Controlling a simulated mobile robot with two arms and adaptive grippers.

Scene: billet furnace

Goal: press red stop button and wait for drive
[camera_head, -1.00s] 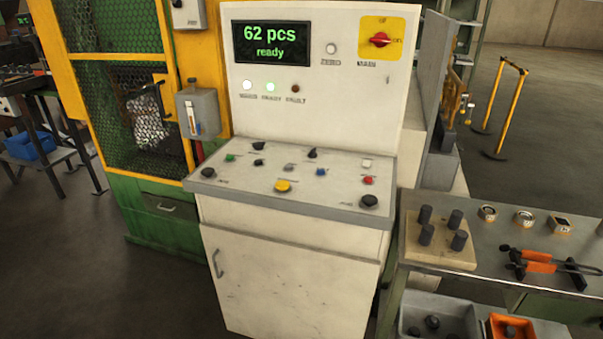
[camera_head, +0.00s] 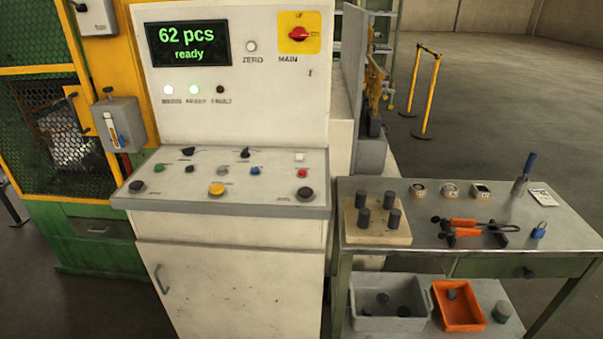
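The control console (camera_head: 232,234) stands left of centre with a sloped panel of buttons and knobs. A small red button (camera_head: 302,173) sits near the panel's right end, below a white button (camera_head: 298,157) and above a black knob (camera_head: 305,193). A yellow button (camera_head: 216,189) is at the front middle. The display (camera_head: 188,43) reads "62 pcs ready". The white and green lamps (camera_head: 194,90) look lit; the fault lamp (camera_head: 220,89) is dark. A red rotary main switch (camera_head: 299,34) sits on a yellow plate. Neither gripper is in view.
A metal workbench (camera_head: 420,236) stands right of the console, with a block of dark cylinders (camera_head: 378,217), orange-handled tongs (camera_head: 462,222) and a blue padlock (camera_head: 538,230). Grey (camera_head: 360,322) and orange (camera_head: 462,326) bins sit beneath. A green-yellow caged machine (camera_head: 60,235) is at left. Open floor lies behind right.

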